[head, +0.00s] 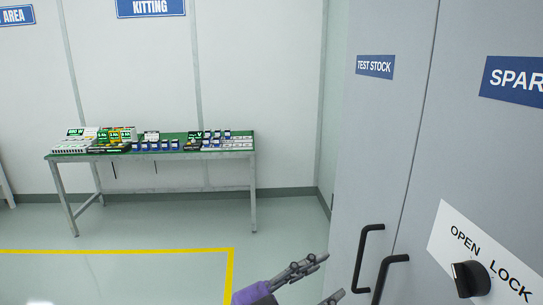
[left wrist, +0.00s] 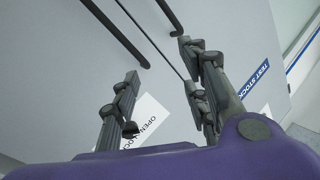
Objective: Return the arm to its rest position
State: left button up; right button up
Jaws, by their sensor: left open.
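My left gripper (head: 328,277) is low in the head view, in front of the grey cabinet (head: 385,150), with its fingers pointing to the right toward the door handles. In the left wrist view the gripper (left wrist: 158,62) has its fingers spread wide with nothing between them but the cabinet front behind. It looks apart from the cabinet's black handles, though the exact gap is hard to judge. Most of the left arm is out of view. My right gripper is not in view.
The cabinet has two black bar handles (head: 367,258) (head: 388,276) and a black knob (head: 471,279) on an OPEN/LOCK plate. Its doors look shut. A green-topped table (head: 240,151) with several boxes stands at the far wall. Floor between is clear, with a yellow line (head: 150,250).

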pick_arm(q)
jog(key=s+a+f+n+t+y+p, duration=0.1)
jog(key=a+f+n+t+y, duration=0.1)
jog(key=a+f+n+y, duration=0.75)
jog(key=s+a+f+n+t+y, duration=0.15)
jog(key=a+f, duration=0.55)
jog(key=f, duration=0.7)
jog(key=s+a+f+n+g+y, duration=0.1)
jog(key=s+a+f, duration=0.3)
jog(key=s, duration=0.4)
jog(key=s+a+f+n+g+y+p, duration=0.1)
jog(key=s+a+f+n+g+y, duration=0.1)
jog(key=s+f, duration=0.5)
jog(key=s+a+f+n+g+y, duration=0.1)
jog(key=s+a+f+n, duration=0.1)
jog(key=s+a+f, duration=0.3)
jog(key=s, duration=0.3)
jog(key=shift+s+a+f+n+y, duration=0.35)
jog(key=shift+a+f+n+y, duration=0.05)
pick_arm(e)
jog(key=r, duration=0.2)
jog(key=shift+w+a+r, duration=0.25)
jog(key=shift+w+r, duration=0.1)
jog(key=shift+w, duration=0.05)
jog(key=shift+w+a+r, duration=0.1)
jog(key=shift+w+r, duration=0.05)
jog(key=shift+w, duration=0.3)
